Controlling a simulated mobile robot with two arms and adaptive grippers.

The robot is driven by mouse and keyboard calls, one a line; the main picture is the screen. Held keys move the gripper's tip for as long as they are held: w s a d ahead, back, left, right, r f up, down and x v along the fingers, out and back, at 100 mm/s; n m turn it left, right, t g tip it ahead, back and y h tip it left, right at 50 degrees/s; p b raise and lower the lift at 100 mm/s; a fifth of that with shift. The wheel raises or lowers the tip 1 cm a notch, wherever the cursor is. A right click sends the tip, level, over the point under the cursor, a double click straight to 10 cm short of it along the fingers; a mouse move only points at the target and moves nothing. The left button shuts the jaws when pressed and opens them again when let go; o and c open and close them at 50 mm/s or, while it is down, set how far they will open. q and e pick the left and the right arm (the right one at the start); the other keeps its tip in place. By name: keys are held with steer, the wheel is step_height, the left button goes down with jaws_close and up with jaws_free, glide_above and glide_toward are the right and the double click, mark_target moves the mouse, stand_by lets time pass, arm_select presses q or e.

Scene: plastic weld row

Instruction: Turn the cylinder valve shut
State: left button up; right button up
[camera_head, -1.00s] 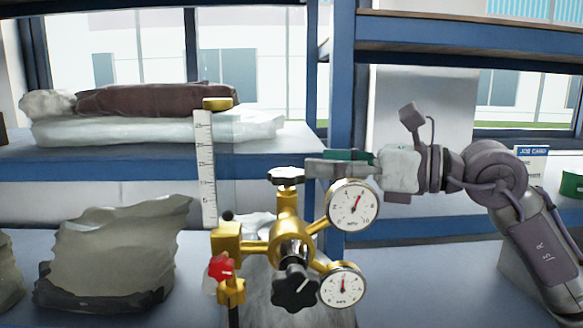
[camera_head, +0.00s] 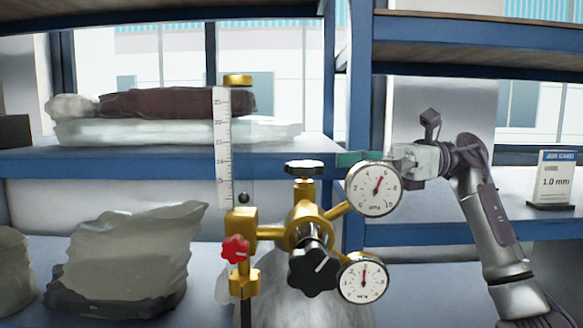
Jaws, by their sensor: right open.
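The brass valve and regulator assembly (camera_head: 302,237) stands upright at the front centre, on top of a grey cylinder (camera_head: 325,305). A black handwheel (camera_head: 304,167) sits at its top, and a larger black knob (camera_head: 313,268) faces me lower down. A red knob (camera_head: 236,249) is on the left branch. My right gripper (camera_head: 345,159) comes in from the right and points left, open and empty. Its fingertips are right of the handwheel with a visible gap, and the upper gauge (camera_head: 374,189) partly covers the fingers. My left gripper is not in view.
A lower gauge (camera_head: 362,278) and a scaled flow tube (camera_head: 223,148) project from the assembly. Shelves with a blue edge (camera_head: 120,164) hold wrapped bundles (camera_head: 175,102) behind. A sack (camera_head: 125,258) stands lower left. A job card (camera_head: 556,180) reads 1.0 mm at right.

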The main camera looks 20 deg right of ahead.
mark_target(286, 168)
steer(key=a+p, duration=0.2)
steer(key=a, duration=0.8)
steer(key=shift+s+r+p, duration=0.1)
steer(key=shift+p, duration=0.25)
steer(key=shift+a, duration=0.55)
steer(key=c, duration=1.1)
steer(key=shift+o, duration=0.2)
